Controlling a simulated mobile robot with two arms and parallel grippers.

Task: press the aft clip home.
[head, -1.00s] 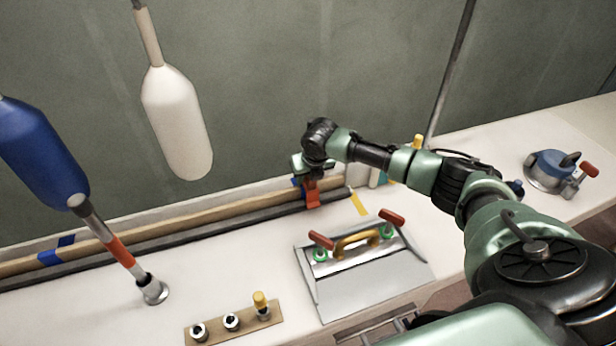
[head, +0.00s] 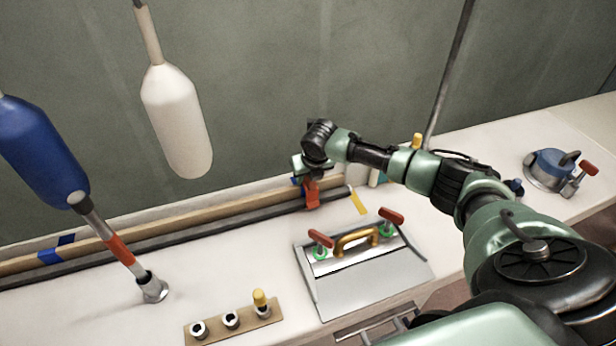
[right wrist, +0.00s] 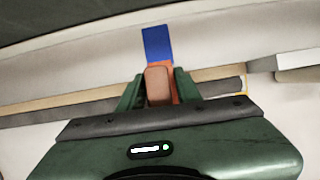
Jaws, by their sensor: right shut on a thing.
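An orange clip (head: 312,196) stands at the right end of the dark rod (head: 195,231) at the back of the bench. It is the only clip I can make out. My right gripper (head: 308,177) is over it from above. In the right wrist view the fingers of my right gripper (right wrist: 158,90) are shut on the clip's reddish-brown upper part, and a little of its orange body (right wrist: 165,68) shows behind. Whether the clip is fully seated around the rod is hidden. My left gripper is not in view.
Blue tape (head: 57,250) marks the wooden batten (head: 180,220) behind the rod. A grey plate with red-handled clamps (head: 370,277) lies in front. A socket block (head: 234,322) is at the front. White (head: 177,125) and blue (head: 40,155) fenders hang left.

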